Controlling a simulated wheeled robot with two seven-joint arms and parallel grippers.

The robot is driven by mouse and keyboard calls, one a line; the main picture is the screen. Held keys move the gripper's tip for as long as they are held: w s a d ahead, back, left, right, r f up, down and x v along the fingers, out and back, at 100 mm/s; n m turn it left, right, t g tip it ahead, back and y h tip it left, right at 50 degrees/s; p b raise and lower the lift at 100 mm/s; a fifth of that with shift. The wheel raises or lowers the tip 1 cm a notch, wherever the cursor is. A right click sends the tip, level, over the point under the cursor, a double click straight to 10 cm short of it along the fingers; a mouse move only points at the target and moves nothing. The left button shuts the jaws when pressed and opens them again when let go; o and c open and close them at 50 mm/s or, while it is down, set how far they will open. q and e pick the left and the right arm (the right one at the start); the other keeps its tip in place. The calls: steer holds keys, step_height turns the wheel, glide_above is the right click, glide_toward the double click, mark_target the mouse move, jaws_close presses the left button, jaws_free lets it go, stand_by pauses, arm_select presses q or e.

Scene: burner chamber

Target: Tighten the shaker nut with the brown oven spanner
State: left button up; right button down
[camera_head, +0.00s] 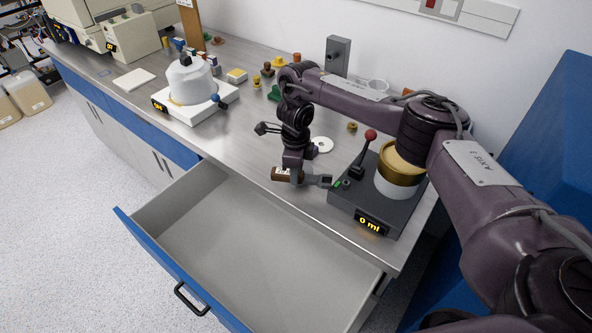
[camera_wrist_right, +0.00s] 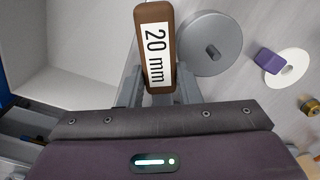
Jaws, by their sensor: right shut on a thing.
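My right gripper (camera_head: 299,178) is shut on the brown oven spanner (camera_head: 281,174), just above the front edge of the bench. The spanner's brown handle (camera_wrist_right: 155,48), labelled "20 mm", stands between the fingers in the right wrist view. A small green mark shows on that unit near the spanner's end. I cannot tell which part is the shaker nut, or whether the spanner touches anything. My left gripper is not in view.
An open, empty drawer (camera_head: 250,245) juts out below the bench (camera_head: 215,140). The grey unit carries a red-knobbed lever (camera_head: 370,135) and a brass-ringed white vessel (camera_head: 398,180). A white device (camera_head: 205,105) and several small items stand farther back. A white ring (camera_wrist_right: 290,66) lies on the bench.

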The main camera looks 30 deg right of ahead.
steer(key=shift+r+p, duration=2.2)
steer(key=shift+r, duration=0.35)
steer(key=shift+s, duration=0.1)
steer(key=shift+s+a+n, duration=0.15)
steer(key=shift+s+n, duration=0.15)
steer(key=shift+n, duration=0.1)
steer(key=s+a+n, duration=0.2)
steer(key=s+n, duration=0.3)
steer(key=shift+s+p, duration=0.4)
steer(key=shift+f, duration=0.1)
